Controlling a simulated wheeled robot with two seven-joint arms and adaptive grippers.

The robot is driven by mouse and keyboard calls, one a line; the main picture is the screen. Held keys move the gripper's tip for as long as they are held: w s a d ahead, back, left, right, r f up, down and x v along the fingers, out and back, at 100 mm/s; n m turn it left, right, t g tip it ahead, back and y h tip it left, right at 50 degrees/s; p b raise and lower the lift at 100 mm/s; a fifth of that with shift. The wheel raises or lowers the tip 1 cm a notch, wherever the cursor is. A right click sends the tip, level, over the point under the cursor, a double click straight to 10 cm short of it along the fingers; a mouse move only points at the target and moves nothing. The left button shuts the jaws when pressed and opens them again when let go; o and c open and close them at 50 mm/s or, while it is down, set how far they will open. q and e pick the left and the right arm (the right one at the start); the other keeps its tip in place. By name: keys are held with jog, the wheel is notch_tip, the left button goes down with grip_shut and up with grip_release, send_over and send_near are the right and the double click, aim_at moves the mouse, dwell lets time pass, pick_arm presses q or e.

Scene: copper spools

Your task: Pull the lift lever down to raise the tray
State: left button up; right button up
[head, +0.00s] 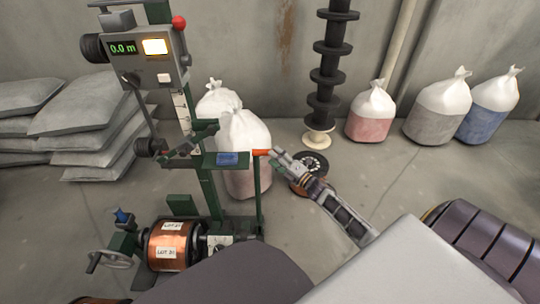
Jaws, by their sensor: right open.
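A green machine stand holds a copper spool (165,246) low down, with white labels on it. A thin green bar (259,192) rises at its right side and ends in an orange grip (262,152), which looks like the lift lever. My right gripper (276,155) is open, its fingertips close to the right end of the orange grip; I cannot tell whether they touch. The tray under the spool is mostly hidden, and the spool sits low near the floor. My left gripper is not in view.
A grey control box (150,70) reads 0.0 m, with a red knob (179,22) above. A green shelf with a blue pad (228,158) sits left of the grip. White sacks (245,135) stand behind. A dark reel (310,165) lies beyond my gripper. Grey bags (80,125) are stacked left.

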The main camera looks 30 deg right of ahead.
jog(key=shift+b+x, duration=0.45)
jog(key=shift+x, duration=1.35)
grip_shut()
